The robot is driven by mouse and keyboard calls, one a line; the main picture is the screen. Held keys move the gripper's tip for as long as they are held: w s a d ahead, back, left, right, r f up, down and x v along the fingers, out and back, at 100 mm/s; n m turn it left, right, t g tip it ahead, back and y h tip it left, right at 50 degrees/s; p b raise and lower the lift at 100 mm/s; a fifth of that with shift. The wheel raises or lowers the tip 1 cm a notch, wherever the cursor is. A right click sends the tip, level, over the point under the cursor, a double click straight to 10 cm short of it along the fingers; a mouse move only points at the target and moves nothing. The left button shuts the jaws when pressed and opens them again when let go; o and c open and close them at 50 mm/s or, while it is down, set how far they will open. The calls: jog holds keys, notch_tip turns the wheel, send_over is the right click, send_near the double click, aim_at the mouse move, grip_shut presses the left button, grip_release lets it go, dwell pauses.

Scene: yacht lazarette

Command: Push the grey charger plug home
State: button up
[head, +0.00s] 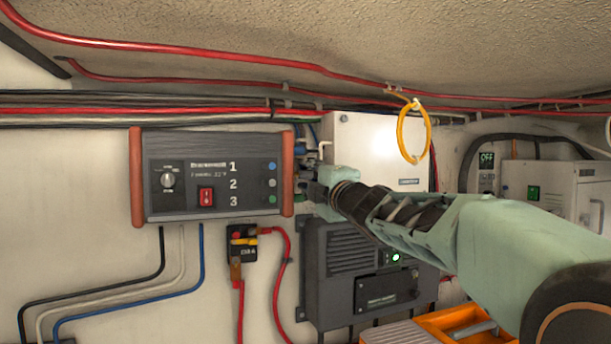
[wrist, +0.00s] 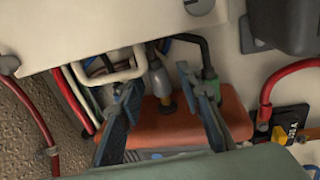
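The charger (head: 210,175) is a dark wall box with red-orange end caps and the numbers 1, 2 and 3 on its face. The wrist view shows its right end cap (wrist: 150,117). The grey plug (wrist: 159,80) stands against this cap with a brass-coloured part (wrist: 168,103) showing between its body and the cap. My gripper (wrist: 158,84) is open, its two blue-grey fingers apart on either side of the grey plug, with visible gaps. A green plug (wrist: 208,88) on a black cable is just right of the right finger. In the head view my gripper (head: 318,188) hides most of the plugs.
A white cabinet (head: 365,145) with a pale handle (wrist: 118,77) stands close beside the plugs. A yellow ring (head: 400,135) hangs in front of it. A black box (head: 350,240) is below. A red-cabled fuse block (head: 243,246) sits under the charger.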

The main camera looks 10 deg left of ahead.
grip_shut()
jog(key=shift+s, duration=0.1)
dwell(0.3)
jog(key=shift+s+a+f+b, duration=0.2)
jog(key=shift+s+a+b, duration=0.2)
jog(key=shift+b, duration=0.35)
jog(key=shift+s+a+r, duration=0.15)
jog(key=shift+s+a, duration=0.15)
jog(key=shift+a, duration=0.3)
